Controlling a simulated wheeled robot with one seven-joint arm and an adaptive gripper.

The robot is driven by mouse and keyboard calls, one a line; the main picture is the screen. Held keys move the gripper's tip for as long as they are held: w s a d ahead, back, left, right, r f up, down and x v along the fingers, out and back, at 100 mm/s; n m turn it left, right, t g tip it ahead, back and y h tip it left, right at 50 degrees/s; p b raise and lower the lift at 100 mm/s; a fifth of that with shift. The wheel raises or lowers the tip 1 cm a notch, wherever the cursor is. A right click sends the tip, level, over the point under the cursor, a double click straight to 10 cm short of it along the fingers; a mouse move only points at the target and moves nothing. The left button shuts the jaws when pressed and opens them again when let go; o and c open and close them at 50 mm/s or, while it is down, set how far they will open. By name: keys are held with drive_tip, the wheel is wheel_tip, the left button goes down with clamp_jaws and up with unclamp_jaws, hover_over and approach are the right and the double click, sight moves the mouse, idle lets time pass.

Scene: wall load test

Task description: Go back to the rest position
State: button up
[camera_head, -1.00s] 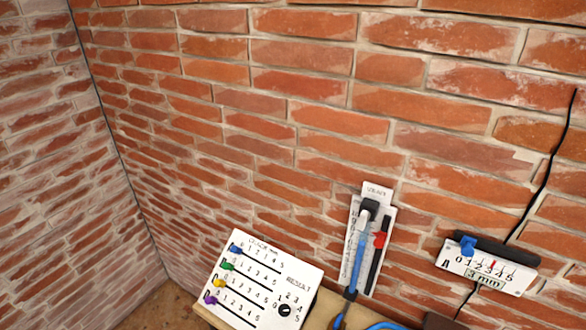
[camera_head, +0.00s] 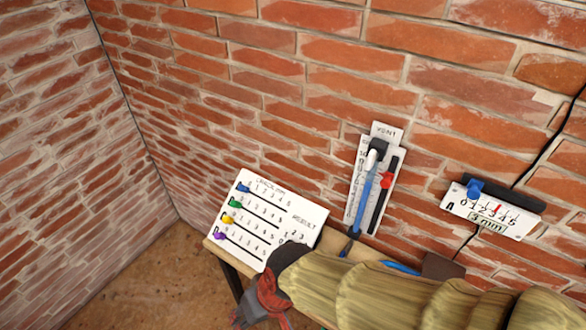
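My gripper (camera_head: 262,310) shows at the bottom of the head view, at the end of my arm in its ribbed yellowish cover. It is dark grey with red parts, and the frame's bottom edge cuts it off. Whether its fingers are open or shut does not show. It appears in front of and below the white slider panel (camera_head: 262,200), whose lower right corner and dial my arm partly hides. No held thing is visible.
A narrow white gauge with a blue strip and red slider (camera_head: 386,181) is on the brick wall. Right of it is panel A (camera_head: 488,213), reading "3 mm", with a black cable. The panel stands on a wooden table (camera_head: 226,258). Brown floor (camera_head: 140,275) is free at left.

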drive_tip(key=w+d+r+m+t+h, duration=0.1)
drive_tip(key=d+r, duration=0.3)
drive_tip(key=d, duration=0.5)
drive_tip(key=w+d+r+m+t+h, duration=0.1)
drive_tip(key=d+r, duration=0.4)
drive_tip(key=d, duration=0.5)
drive_tip(key=w+d+r+m+t+h, duration=0.1)
drive_tip(key=w+d+r+m+t, duration=0.2)
drive_tip(key=d, duration=0.6)
drive_tip(key=shift+w+d+r+m+h+b, duration=0.35)
drive_tip(key=shift+r+m, duration=0.25)
drive_tip(key=shift+r, duration=0.6)
